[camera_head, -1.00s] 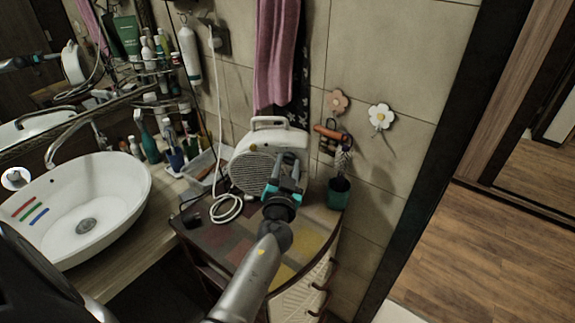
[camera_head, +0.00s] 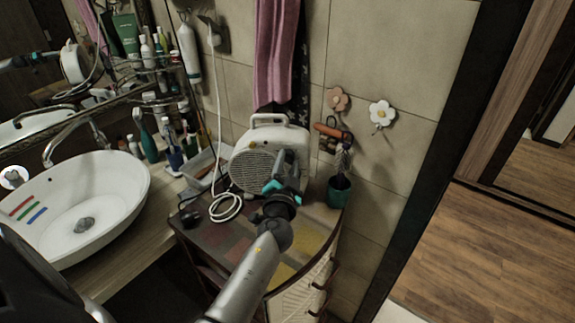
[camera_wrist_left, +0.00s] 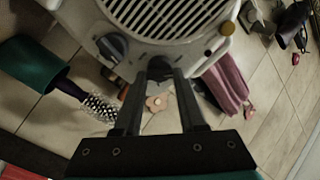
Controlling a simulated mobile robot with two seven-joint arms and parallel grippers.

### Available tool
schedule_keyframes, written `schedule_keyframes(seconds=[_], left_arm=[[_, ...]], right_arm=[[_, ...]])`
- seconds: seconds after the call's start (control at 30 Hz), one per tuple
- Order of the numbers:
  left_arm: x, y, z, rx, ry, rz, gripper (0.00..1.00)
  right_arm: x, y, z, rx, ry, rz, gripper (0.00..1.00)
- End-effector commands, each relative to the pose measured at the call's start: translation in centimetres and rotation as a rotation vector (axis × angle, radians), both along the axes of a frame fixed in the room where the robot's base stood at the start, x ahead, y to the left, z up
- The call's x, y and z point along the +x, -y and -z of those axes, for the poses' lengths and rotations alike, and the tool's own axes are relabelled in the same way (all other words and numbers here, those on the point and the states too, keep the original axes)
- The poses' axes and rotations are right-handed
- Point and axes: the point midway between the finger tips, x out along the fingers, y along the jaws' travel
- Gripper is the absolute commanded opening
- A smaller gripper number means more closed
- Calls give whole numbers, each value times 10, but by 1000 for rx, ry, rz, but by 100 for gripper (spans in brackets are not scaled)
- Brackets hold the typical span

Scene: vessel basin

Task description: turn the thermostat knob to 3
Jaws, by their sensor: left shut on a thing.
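A white fan heater (camera_head: 272,138) with a round grille stands on the small cabinet. My left gripper (camera_head: 276,184) is at the heater's front. In the left wrist view, the heater's body (camera_wrist_left: 195,52) fills the top, and a dark knob (camera_wrist_left: 110,47) with a light mark sits beside the grille, clear of the fingers. My left gripper (camera_wrist_left: 158,72) is shut on a second dark knob (camera_wrist_left: 158,66), mostly hidden between its fingertips. I cannot read the dial numbers or tell which knob is the thermostat. My right gripper is not in view.
A white cord (camera_head: 226,207) lies coiled left of the heater. A teal cup (camera_head: 339,191) stands close on its right, with a brush in it. A white basin (camera_head: 110,200) is at the left. Patterned cabinet top (camera_head: 225,240) is free in front.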

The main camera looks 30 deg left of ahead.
Motion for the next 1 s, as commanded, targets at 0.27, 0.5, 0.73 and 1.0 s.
schedule_keyframes(seconds=[0.27,0.5,0.73,1.0], left_arm=[[1,1,0,240,-110,2,0],[1,1,1,446,-208,1,0],[1,2,1,644,-303,1,0],[1,2,2,877,-415,1,0]], right_arm=[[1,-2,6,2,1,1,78],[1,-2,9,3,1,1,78],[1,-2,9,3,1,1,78],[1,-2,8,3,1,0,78]])
